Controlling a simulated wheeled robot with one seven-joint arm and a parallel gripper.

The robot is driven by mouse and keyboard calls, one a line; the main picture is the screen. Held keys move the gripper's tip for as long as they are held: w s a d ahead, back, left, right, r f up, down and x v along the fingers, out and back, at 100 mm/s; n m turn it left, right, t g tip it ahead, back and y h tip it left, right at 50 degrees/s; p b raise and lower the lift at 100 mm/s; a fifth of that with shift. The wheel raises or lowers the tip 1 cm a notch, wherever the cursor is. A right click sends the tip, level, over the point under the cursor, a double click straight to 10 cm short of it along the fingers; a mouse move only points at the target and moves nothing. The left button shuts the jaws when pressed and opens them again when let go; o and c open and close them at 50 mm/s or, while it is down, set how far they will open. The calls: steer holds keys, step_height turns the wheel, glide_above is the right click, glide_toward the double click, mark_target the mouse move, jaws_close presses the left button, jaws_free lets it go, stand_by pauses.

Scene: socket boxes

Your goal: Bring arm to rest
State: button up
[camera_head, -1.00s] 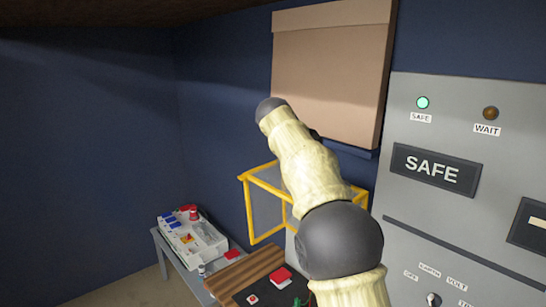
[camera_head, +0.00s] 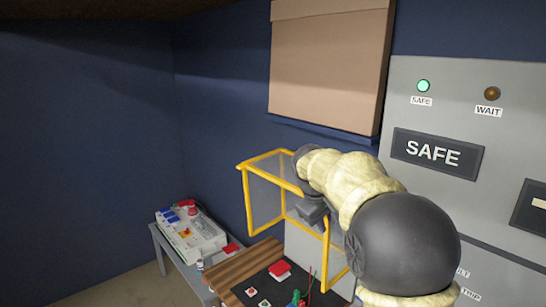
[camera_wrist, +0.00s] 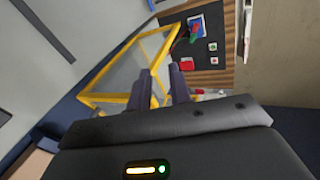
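My arm (camera_head: 350,185) in pale padded sleeves with dark joints reaches from the lower right of the head view and bends over near the yellow-framed clear guard. My gripper (camera_wrist: 164,74) shows in the wrist view as two dark fingers with a gap between them, and nothing is held in the gap. The yellow frame of the guard (camera_wrist: 130,98) shows beside and behind the fingers. In the head view the fingertips cannot be made out; a dark part of my wrist hangs in front of the guard (camera_head: 247,205).
A grey panel (camera_head: 480,90) with a lit SAFE lamp (camera_head: 424,86) stands at right. A tan box (camera_head: 325,60) is on the back wall. A dark mat (camera_head: 258,287) with a red item and small parts lies below the guard. A white device (camera_head: 190,238) sits left. The left side is open.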

steer(key=s+d+f+m+g+y+b, duration=0.1)
steer(key=s+f+m+b, duration=0.5)
steer(key=s+f, duration=1.9)
steer(key=shift+s+d+m+y+b, duration=0.3)
steer(key=shift+s+d+y+b, duration=0.2)
steer(key=shift+y, duration=0.6)
